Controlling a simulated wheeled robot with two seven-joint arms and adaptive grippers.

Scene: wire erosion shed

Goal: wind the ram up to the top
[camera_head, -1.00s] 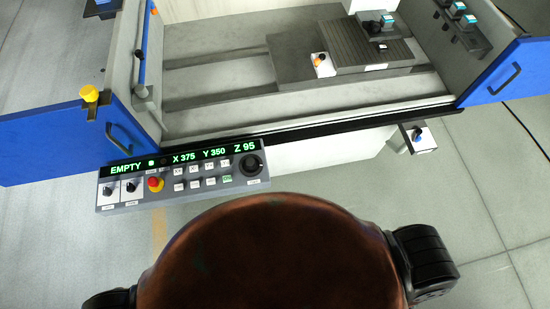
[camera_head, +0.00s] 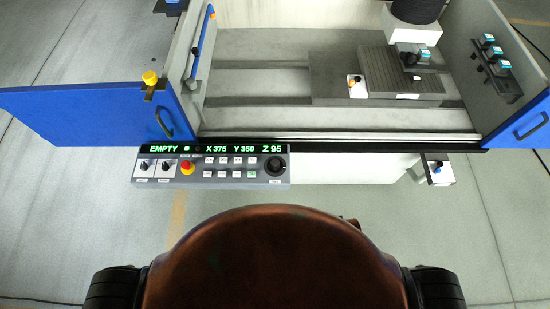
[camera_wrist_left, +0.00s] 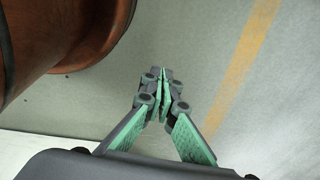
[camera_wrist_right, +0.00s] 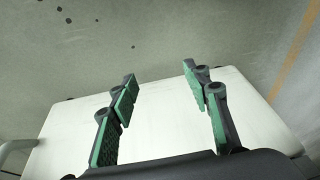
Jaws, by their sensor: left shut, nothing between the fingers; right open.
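The ram (camera_head: 411,26) is the white head with a dark round column above it, at the upper right of the machine bay in the head view. Its lower end hangs close over the dark ribbed work table (camera_head: 376,72). The control panel (camera_head: 212,177) on the bay's front shows "EMPTY", X 375, Y 350 and Z 95. A black round knob (camera_head: 275,167) sits at its right end. My left gripper (camera_wrist_left: 163,100) is shut and empty over the floor in the left wrist view. My right gripper (camera_wrist_right: 160,85) is open and empty before a white surface. Neither gripper shows in the head view.
Blue doors stand open at the left (camera_head: 90,112) and right (camera_head: 520,120). A red stop button (camera_head: 187,166) and two dark switches are on the panel. A small box with a blue knob (camera_head: 437,169) juts out at the right. Floor before the machine is clear.

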